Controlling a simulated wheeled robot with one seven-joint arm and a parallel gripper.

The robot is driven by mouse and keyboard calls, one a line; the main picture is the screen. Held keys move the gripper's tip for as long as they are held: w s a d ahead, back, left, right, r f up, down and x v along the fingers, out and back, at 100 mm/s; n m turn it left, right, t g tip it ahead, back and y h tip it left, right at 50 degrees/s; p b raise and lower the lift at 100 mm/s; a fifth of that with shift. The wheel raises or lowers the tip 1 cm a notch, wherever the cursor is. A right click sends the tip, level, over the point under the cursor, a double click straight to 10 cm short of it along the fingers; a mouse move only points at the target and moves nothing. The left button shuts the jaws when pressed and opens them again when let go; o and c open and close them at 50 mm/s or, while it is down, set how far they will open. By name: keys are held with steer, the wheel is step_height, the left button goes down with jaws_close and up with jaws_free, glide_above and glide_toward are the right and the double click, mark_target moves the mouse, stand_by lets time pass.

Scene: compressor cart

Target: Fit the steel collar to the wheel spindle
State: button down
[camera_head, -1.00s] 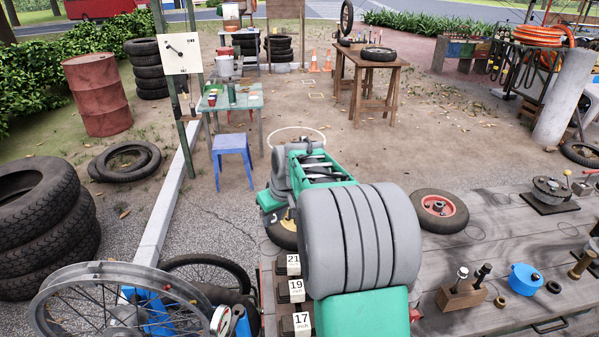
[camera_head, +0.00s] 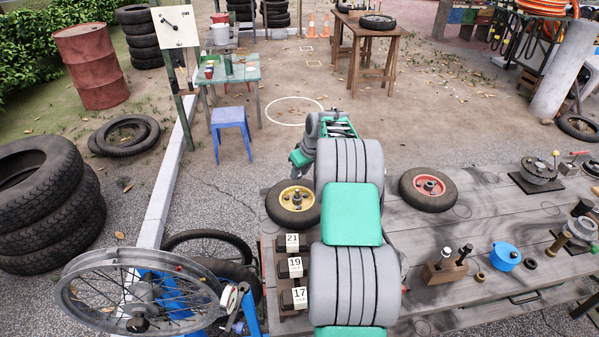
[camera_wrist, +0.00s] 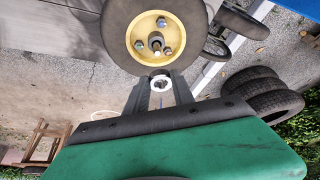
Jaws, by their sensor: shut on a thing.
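The wheel with a yellow hub (camera_head: 297,197) lies flat at the left end of the grey workbench. In the wrist view its yellow hub (camera_wrist: 141,35) shows several bolts around the central spindle (camera_wrist: 155,41). My gripper (camera_wrist: 160,93) is shut on the steel collar (camera_wrist: 161,78), a small pale ring at the fingertips. The collar appears beside the tyre's edge in that view, apart from the spindle. In the head view my gripper's green body (camera_head: 300,157) is just beyond the wheel; its fingers and the collar cannot be made out there.
A red-hubbed wheel (camera_head: 429,188) lies right of my arm. A wooden block with upright tools (camera_head: 445,268) and a blue pot (camera_head: 505,256) stand farther right. Blocks marked 21, 19 and 17 (camera_head: 292,267) line the bench's left edge. A spoked rim (camera_head: 138,291) stands at lower left.

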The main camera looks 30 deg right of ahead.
steer(key=b, duration=0.4)
glide_above(298, 195)
steer(key=shift+s+d+f, duration=0.1)
steer(key=shift+s+f, duration=0.1)
steer(key=shift+f, duration=1.15)
steer(key=shift+s+f, duration=0.2)
steer(key=shift+f, duration=1.15)
steer(key=shift+f+b, duration=2.05)
steer(key=shift+f, duration=0.1)
steer(key=c, duration=1)
jaws_free()
steer(key=shift+o, duration=0.5)
steer(key=o, duration=0.3)
steer(key=p+v, duration=0.2)
steer(key=v, duration=0.5)
steer(key=shift+p, duration=0.35)
